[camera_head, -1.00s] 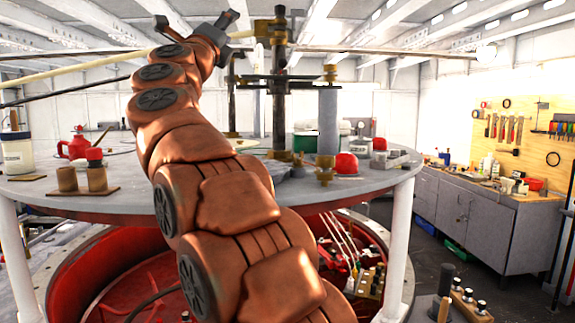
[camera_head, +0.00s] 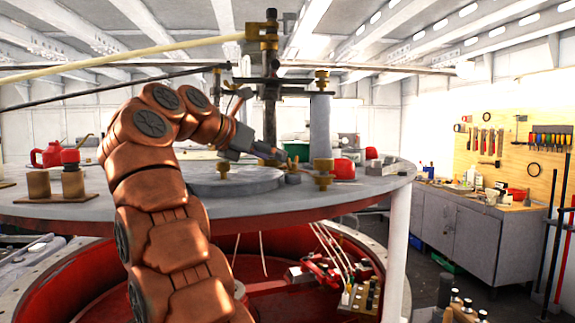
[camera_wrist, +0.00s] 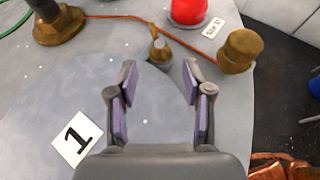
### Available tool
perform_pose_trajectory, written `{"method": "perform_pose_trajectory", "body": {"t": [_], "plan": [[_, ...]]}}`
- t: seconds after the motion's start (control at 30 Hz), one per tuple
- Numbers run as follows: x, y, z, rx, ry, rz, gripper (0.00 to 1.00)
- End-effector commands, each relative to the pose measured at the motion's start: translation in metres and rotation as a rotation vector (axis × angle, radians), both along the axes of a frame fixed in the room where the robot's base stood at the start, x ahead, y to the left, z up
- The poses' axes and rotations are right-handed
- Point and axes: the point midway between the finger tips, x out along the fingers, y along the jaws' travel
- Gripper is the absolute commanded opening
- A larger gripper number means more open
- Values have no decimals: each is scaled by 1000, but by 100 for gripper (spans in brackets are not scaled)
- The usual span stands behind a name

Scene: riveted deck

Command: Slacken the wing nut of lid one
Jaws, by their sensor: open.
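Lid one is a round grey plate (camera_wrist: 120,110) with a white card marked "1" (camera_wrist: 77,139) in the wrist view. It also shows in the head view as a low grey disc (camera_head: 238,184) on the round deck. A small brass wing nut (camera_wrist: 158,50) stands at the lid's far edge in the wrist view. My gripper (camera_wrist: 158,82) is open, with purple-lined fingers spread and nothing between them. The wing nut appears just beyond the fingertips, roughly centred between them. In the head view, my gripper (camera_head: 274,156) is low above the deck, partly hiding the fittings there.
A brass knob (camera_wrist: 240,50), a red dome (camera_wrist: 188,10) and a brass-based post (camera_wrist: 58,24) stand around the lid. A thin orange cable (camera_wrist: 130,18) runs past the wing nut. Red can (camera_head: 48,155) and brown cups (camera_head: 72,184) sit at left.

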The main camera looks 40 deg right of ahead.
Motion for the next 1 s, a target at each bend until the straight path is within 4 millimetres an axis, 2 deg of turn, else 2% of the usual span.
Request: {"method": "perform_pose_trajectory", "body": {"t": [0.5, 0.7, 1.0], "plan": [[-1, -52, -20, -4, 2, 1, 50], [-1, -61, -25, -2, 2, 1, 50], [-1, -62, -26, -2, 1, 2, 50]]}}
